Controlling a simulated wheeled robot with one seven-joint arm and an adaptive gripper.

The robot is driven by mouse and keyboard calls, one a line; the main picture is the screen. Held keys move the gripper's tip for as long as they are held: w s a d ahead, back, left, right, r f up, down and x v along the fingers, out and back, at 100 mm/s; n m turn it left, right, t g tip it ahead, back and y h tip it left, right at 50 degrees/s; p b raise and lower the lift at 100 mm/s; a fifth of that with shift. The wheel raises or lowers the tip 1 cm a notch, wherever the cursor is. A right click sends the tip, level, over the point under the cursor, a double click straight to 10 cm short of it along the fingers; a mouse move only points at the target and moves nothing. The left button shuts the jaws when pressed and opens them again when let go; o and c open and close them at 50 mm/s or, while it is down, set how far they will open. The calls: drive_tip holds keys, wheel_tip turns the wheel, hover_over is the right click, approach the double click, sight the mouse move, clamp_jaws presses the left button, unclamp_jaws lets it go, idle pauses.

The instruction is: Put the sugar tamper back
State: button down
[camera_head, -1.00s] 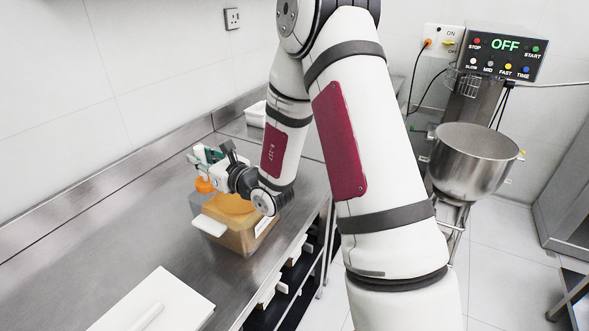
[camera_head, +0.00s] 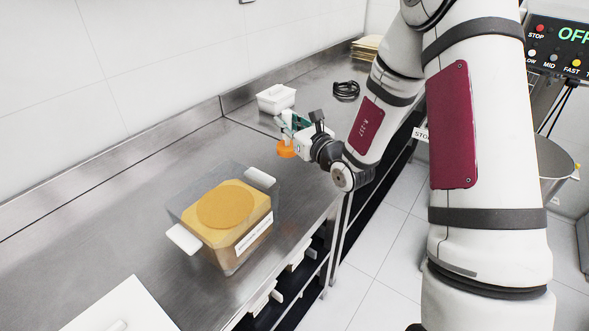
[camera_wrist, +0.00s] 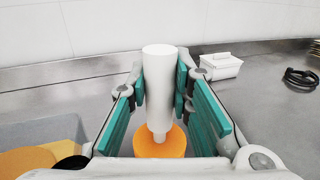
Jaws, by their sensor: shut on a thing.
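The sugar tamper has a white handle (camera_wrist: 158,85) and an orange round base (camera_wrist: 160,143). My gripper (camera_head: 293,128) is shut on the handle and holds the tamper upright, with the orange base (camera_head: 286,149) hanging below the fingers. The tamper is over the steel counter, to the right of and behind the sugar container. The clear container (camera_head: 178,205) holds orange-brown sugar with a round flat patch on top, and has white handles and a label. In the wrist view the sugar (camera_wrist: 28,160) shows at the lower left.
A white lidded box (camera_head: 276,99) stands farther back on the counter, with a black coiled cable (camera_head: 346,90) to its right. A white board (camera_head: 118,308) lies at the front left. The mixer's steel bowl (camera_head: 553,165) is at the right. Bare counter (camera_head: 120,190) lies left of the container.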

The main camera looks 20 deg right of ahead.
drive_tip(key=shift+w+d+b, duration=0.15)
drive_tip(key=shift+w+b, duration=0.25)
drive_tip(key=shift+w, duration=0.1)
drive_tip(key=shift+w+a+f+y+b, duration=0.1)
drive_tip(key=shift+w+a+y+b, duration=0.15)
drive_tip(key=shift+y+b, duration=0.05)
drive_tip(key=w+f+n+g+y+b, duration=0.2)
drive_tip(key=w+n+y+b, duration=0.15)
drive_tip(key=w+b, duration=0.45)
wheel_tip(320, 180, down, 14)
drive_tip(key=n+g+y+b, duration=0.1)
drive_tip(key=y+b, duration=0.1)
drive_tip(key=b, duration=0.4)
drive_tip(key=n+g+y+b, duration=0.1)
drive_tip(key=g+y+b, duration=0.1)
drive_tip(key=b, duration=0.3)
drive_tip(key=shift+w+d+r+n+b, duration=0.1)
drive_tip(key=shift+w+r+n+b, duration=0.05)
drive_tip(key=shift+n+b, duration=0.15)
drive_tip(key=c, duration=1.4)
unclamp_jaws()
drive_tip(key=shift+f, duration=0.2)
drive_tip(key=shift+c, duration=0.2)
